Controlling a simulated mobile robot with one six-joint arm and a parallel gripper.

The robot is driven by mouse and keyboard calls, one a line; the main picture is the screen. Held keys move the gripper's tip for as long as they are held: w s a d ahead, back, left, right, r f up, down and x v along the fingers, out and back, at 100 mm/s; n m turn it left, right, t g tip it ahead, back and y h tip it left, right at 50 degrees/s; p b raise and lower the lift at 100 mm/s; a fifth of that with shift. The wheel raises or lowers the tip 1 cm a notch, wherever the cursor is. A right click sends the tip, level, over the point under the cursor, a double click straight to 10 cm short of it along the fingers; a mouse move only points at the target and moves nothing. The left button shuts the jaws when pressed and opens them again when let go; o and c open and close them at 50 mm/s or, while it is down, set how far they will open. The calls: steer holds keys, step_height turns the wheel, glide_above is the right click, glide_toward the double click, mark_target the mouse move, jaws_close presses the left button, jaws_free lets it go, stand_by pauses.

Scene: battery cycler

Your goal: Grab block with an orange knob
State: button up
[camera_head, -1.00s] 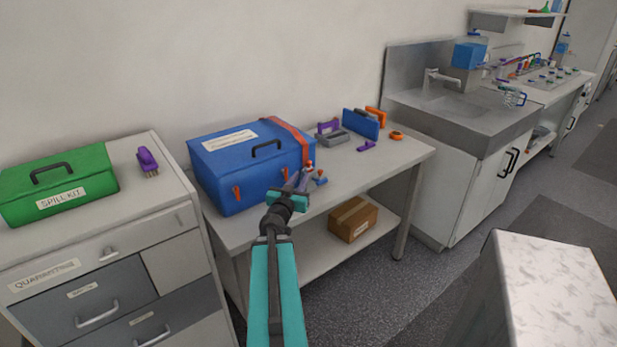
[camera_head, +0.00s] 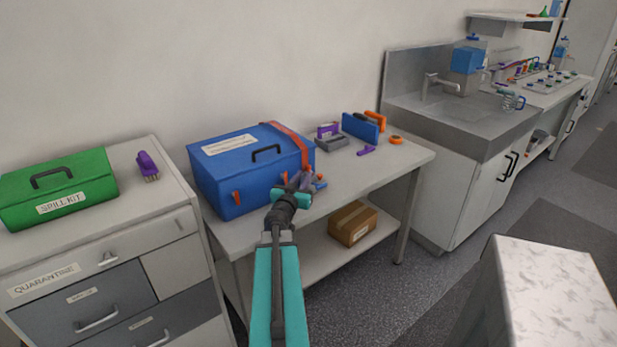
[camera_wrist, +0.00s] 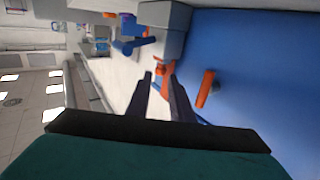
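In the wrist view, a light grey block (camera_wrist: 170,30) stands beyond my fingertips, with an orange knob (camera_wrist: 162,68) on its near side. My gripper (camera_wrist: 162,78) is open, its two dark fingers apart and pointing at the knob. The knob appears between or just past the tips; I cannot tell whether they touch it. In the head view my gripper (camera_head: 308,180) is at the front right of the blue box and hides most of the block.
The large blue box (camera_head: 225,177) with orange latches is close beside my gripper. A small blue piece (camera_wrist: 128,47) lies near the block. Farther back on the table are a grey holder (camera_head: 332,143), a blue case (camera_head: 360,127) and an orange ring (camera_head: 396,139).

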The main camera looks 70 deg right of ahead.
mark_target(308, 168)
steer(key=shift+w+d+r, duration=0.1)
steer(key=shift+w+d, duration=0.05)
steer(key=shift+d, duration=2.05)
steer(key=shift+c, duration=0.4)
jaws_close()
